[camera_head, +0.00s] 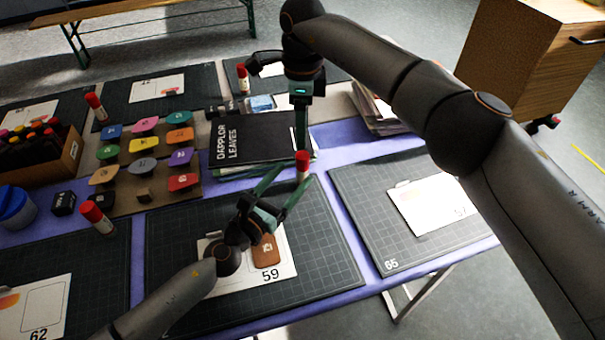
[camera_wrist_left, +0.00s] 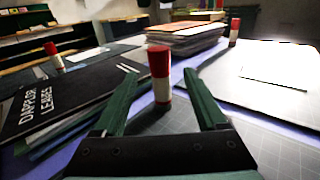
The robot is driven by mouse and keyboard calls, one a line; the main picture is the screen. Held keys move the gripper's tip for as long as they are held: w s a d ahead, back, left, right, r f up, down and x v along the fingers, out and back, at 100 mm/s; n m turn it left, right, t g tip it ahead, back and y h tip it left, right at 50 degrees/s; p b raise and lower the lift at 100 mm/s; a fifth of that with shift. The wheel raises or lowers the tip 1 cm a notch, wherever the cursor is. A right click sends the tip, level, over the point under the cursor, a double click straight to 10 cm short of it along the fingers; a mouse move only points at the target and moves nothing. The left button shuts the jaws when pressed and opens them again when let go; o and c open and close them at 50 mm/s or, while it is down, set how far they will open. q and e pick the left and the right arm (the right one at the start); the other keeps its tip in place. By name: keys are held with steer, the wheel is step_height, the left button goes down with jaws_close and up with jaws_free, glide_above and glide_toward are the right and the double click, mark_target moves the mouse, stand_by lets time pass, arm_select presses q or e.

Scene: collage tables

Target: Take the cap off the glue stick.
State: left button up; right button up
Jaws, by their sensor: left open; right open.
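A glue stick with a red cap (camera_head: 303,164) stands upright by the back edge of the mat numbered 59. In the left wrist view its white body and red cap (camera_wrist_left: 159,62) show between my left fingers, with a gap on each side. My left gripper (camera_head: 295,172) is open and low around the stick, not closed on it. My right gripper (camera_head: 302,125) is open and empty, pointing down behind and above the stick. The stick's lower part is partly hidden by the left fingers in the head view.
Other red-capped glue sticks stand at the left (camera_head: 96,216) and back (camera_head: 243,78). A black book (camera_head: 240,148) lies behind the left gripper. A rack of coloured stamps (camera_head: 130,180) and a wooden box (camera_head: 65,160) stand left. The right mat (camera_head: 360,205) has free room.

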mark_target(299, 168)
arm_select(q)
steer(key=shift+x, duration=2.75)
jaws_close()
arm_select(e)
steer(key=shift+o, duration=0.7)
step_height(299, 168, up, 4)
steer(key=s+d+m+y, duration=0.1)
steer(key=d+m, duration=0.1)
steer(key=m, duration=0.3)
steer(key=shift+m+t+y, duration=0.3)
steer(key=shift+t, duration=0.2)
steer(key=f, duration=0.4)
steer(key=a+f, duration=0.1)
steer(key=f, duration=0.2)
steer(key=w+f, duration=0.1)
steer(key=f, duration=0.3)
steer(key=shift+a+f, duration=0.35)
steer(key=shift+a, duration=0.05)
